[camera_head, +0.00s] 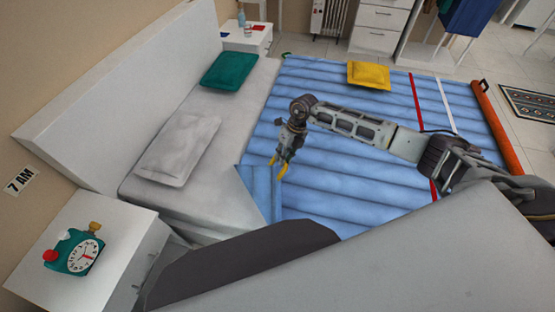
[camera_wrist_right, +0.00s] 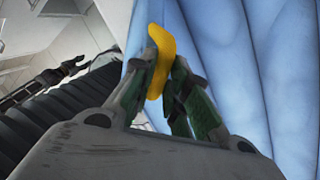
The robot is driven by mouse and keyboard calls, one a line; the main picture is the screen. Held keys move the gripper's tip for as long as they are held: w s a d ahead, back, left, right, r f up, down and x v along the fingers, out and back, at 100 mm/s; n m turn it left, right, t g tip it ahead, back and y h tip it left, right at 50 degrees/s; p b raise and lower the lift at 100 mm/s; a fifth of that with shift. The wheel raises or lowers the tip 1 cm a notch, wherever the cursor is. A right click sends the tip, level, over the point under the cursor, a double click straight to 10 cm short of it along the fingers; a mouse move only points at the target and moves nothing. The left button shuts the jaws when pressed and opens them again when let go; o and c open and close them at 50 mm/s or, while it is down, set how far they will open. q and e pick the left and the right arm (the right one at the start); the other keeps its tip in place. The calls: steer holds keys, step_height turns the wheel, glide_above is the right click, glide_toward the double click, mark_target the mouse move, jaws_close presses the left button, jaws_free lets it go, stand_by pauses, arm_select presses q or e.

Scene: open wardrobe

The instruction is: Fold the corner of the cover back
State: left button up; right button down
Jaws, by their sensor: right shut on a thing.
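The blue quilted cover (camera_head: 330,105) lies over the right part of the bed, with a flap (camera_head: 258,190) at its near left corner by the grey mattress.
A grey pillow (camera_head: 180,148) and a green cushion (camera_head: 229,71) lie along the headboard (camera_head: 120,100). A yellow cushion (camera_head: 368,75) lies at the cover's far side. A nightstand (camera_head: 115,225) with a teal clock (camera_head: 77,254) stands at the near left. An orange roll (camera_head: 497,128) borders the right.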

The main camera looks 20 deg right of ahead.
arm_select(q)
steer(key=shift+w+a+f, duration=0.1)
steer(key=shift+w+a, duration=0.3)
steer(key=shift+w, duration=0.2)
arm_select(e)
steer(key=shift+d+f, duration=0.25)
steer(key=shift+d, duration=0.15)
steer(key=c, duration=1.4)
jaws_free()
steer(key=shift+c, duration=0.2)
steer(key=shift+o, duration=0.3)
steer(key=shift+w+r, duration=0.1)
arm_select(q)
steer(key=shift+s+d, duration=0.2)
steer(key=shift+s, duration=0.25)
arm_select(e)
steer(key=v, duration=1.2)
